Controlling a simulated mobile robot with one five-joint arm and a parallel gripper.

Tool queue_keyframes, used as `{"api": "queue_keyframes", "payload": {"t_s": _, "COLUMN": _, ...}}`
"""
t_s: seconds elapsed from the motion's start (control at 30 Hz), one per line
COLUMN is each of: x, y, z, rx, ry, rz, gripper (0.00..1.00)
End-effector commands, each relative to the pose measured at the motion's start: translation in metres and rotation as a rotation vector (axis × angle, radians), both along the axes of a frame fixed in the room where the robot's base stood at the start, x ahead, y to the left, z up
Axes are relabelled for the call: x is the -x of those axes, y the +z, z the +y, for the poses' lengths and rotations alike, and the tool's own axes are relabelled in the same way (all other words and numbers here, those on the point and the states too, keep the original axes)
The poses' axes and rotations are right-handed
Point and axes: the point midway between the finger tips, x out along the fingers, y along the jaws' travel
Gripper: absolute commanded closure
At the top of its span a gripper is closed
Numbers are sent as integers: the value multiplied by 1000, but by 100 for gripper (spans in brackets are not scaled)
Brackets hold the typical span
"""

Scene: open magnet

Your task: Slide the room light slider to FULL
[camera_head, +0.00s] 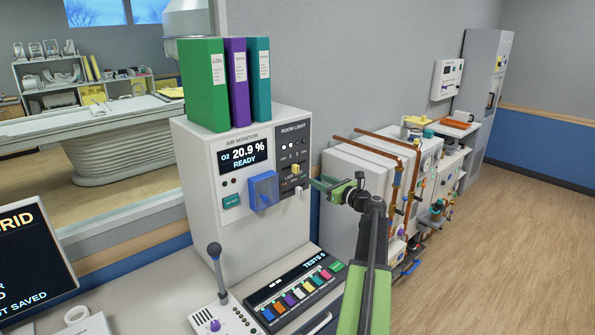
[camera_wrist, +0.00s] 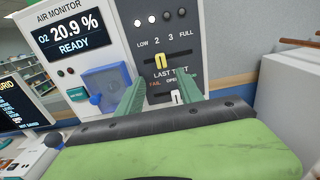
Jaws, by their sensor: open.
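The room light panel (camera_wrist: 172,45) is on the right of the white air monitor cabinet (camera_head: 190,155). Its yellow slider knob (camera_wrist: 161,62) shows under the row LOW, 2, 3, FULL, nearest the 2; the knob also shows in the head view (camera_head: 296,169). Of the lamps above the labels, the left two are lit white and the right ones are dark. My gripper (camera_wrist: 160,80) is open and empty. Its green fingers point at the panel, one on each side of the knob in the wrist view. Contact with the knob cannot be told.
A white lever (camera_wrist: 176,97) sits just below the slider, under LAST TEST. A blue box-like cover (camera_head: 263,190) is left of it. Binders (camera_head: 204,85) stand on the cabinet. A button panel (camera_head: 295,295) and a joystick (camera_head: 216,265) are below. Pipes (camera_head: 385,145) stand to the right.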

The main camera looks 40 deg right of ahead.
Motion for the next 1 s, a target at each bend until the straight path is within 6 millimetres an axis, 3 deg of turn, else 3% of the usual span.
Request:
{"api": "queue_keyframes", "payload": {"t_s": 0.3, "x": -81, "y": 0, "z": -10, "rx": 2, "ry": -2, "rz": 1, "gripper": 56}}
{"api": "queue_keyframes", "payload": {"t_s": 0.5, "x": -114, "y": 0, "z": -13, "rx": 2, "ry": -4, "rz": 1, "gripper": 56}}
{"api": "queue_keyframes", "payload": {"t_s": 0.67, "x": -125, "y": 0, "z": -13, "rx": 2, "ry": -5, "rz": 1, "gripper": 56}}
{"api": "queue_keyframes", "payload": {"t_s": 0.9, "x": -125, "y": 0, "z": -12, "rx": 2, "ry": -6, "rz": 1, "gripper": 56}}
{"api": "queue_keyframes", "payload": {"t_s": 1.0, "x": -125, "y": 0, "z": -13, "rx": 2, "ry": -6, "rz": 1, "gripper": 67}}
